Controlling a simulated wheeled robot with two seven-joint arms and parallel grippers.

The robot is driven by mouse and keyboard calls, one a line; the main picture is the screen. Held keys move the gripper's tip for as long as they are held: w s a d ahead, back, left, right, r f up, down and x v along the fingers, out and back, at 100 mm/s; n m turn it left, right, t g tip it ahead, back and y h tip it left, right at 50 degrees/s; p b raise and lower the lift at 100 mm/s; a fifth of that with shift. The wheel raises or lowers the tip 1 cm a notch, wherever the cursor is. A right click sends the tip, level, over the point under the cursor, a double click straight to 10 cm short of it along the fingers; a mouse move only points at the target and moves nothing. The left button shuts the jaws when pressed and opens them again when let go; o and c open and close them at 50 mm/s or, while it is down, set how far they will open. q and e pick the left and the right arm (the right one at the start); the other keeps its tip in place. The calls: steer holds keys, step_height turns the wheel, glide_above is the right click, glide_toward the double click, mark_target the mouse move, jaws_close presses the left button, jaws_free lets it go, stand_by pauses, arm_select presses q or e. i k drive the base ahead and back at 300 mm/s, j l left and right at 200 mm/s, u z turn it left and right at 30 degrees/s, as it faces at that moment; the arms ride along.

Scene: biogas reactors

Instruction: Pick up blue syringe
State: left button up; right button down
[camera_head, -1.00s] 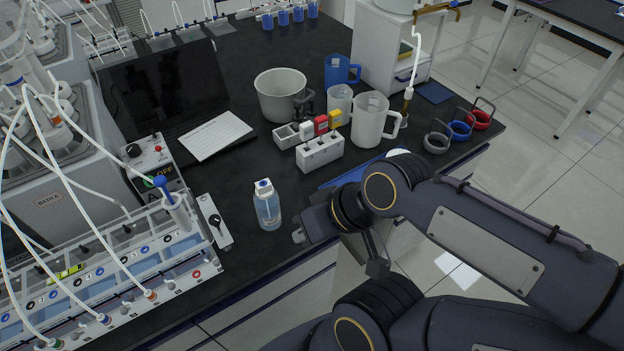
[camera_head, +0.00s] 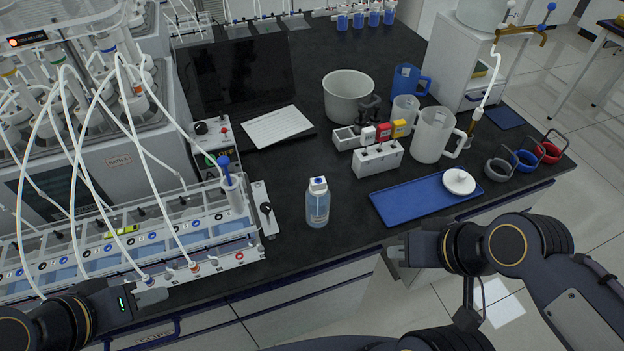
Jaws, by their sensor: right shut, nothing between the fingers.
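The blue syringe (camera_head: 232,187) stands upright at the right end of the clear tube rack (camera_head: 120,242), on the left of the bench. Its blue plunger top points up and its lower part is hidden in the rack. My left gripper (camera_head: 151,291) is at the bench's front edge, in front of the rack and down-left of the syringe, apart from it. Whether its fingers are open is unclear from this angle. My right gripper (camera_head: 396,252) is shut and empty at the front edge, well right of the syringe and in front of the blue tray.
White tubes (camera_head: 140,150) arch over the rack. A blue tray (camera_head: 410,202) lies further right. Bare bench lies between bottle and tray.

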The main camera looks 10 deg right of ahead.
mark_target(235, 198)
steer(key=l+u, duration=1.4)
steer(key=k+l, duration=0.05)
